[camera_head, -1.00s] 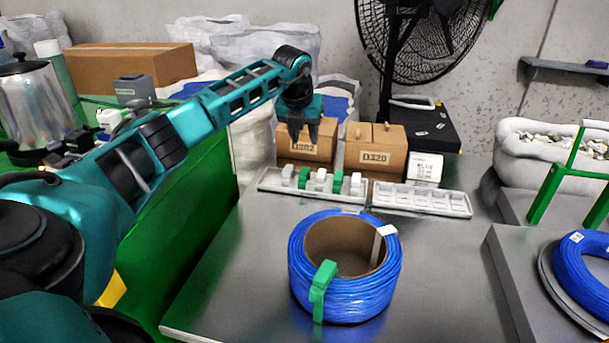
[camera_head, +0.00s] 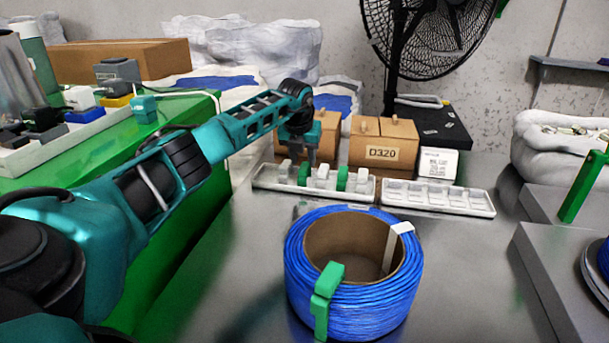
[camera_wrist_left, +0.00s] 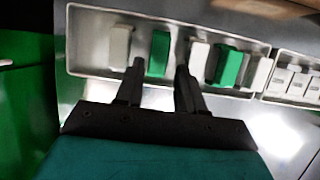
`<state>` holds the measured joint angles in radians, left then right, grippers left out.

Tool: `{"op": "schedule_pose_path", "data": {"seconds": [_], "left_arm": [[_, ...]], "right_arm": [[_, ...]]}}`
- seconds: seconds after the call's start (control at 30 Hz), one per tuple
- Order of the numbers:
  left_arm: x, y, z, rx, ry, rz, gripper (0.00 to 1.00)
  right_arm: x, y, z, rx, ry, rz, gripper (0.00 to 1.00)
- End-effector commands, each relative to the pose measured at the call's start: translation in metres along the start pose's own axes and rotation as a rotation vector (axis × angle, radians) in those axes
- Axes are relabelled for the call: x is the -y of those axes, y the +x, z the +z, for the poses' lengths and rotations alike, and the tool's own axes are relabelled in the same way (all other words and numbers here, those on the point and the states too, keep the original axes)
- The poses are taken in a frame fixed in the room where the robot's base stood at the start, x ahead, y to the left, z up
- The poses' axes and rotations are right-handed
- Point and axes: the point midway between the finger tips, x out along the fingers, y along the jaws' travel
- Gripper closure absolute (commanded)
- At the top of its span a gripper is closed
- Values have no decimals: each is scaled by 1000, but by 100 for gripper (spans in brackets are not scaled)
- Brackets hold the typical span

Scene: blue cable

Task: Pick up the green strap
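A white tray (camera_head: 266,184) in the head view holds upright white and green pieces. One green strap (camera_wrist_left: 158,52) stands in the left part of the tray, and a second green strap (camera_wrist_left: 229,66) stands further right. Another green strap (camera_head: 326,295) is wrapped over the near side of the blue cable coil (camera_head: 372,300). My left gripper (camera_head: 299,158) is over the tray's left half. In the left wrist view the gripper (camera_wrist_left: 160,69) is open, its fingers apart on either side of the first green strap in the picture; contact cannot be told. My right gripper is not in view.
A second tray (camera_head: 437,195), without green pieces, lies to the right. Cardboard boxes (camera_head: 383,150) and a white carton (camera_head: 438,163) stand behind. A black fan (camera_head: 430,38) stands at the back. The metal table (camera_head: 232,262) is clear left of the coil.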

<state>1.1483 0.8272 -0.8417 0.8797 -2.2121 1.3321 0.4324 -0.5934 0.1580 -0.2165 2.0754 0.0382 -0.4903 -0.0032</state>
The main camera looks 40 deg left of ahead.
Motion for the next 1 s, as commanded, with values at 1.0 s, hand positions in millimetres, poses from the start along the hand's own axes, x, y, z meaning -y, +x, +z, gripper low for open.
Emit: {"op": "schedule_pose_path", "data": {"seconds": [1.0], "left_arm": [[-2, 52, 5, 1, 0, 0, 74]], "right_arm": [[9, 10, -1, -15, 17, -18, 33]]}}
